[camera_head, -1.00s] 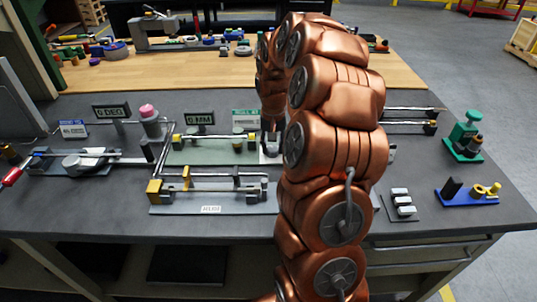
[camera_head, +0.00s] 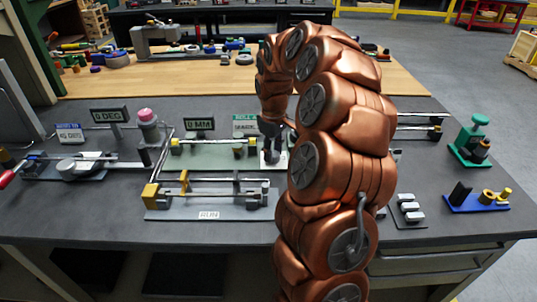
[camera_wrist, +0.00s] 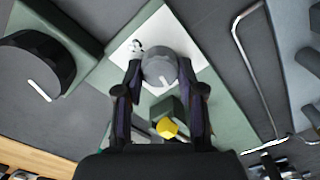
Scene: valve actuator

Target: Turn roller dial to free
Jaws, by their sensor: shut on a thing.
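The roller dial (camera_wrist: 160,66) is a round grey knob with a short white mark, on a white plate (camera_wrist: 176,42) with a small dark print in the wrist view. My gripper (camera_wrist: 158,74) has one finger on each side of it and is shut on it. In the head view my gripper (camera_head: 271,128) points down at the white plate (camera_head: 279,164) at the right end of the pale green base; the dial is mostly hidden there. A sign (camera_head: 245,126) stands just behind; its text is partly unreadable.
A yellow knob (camera_wrist: 167,128) on a dark block sits close below my fingers in the wrist view. Metal rods (camera_head: 207,178) run in front of the green base. A green press (camera_head: 473,140) stands far right.

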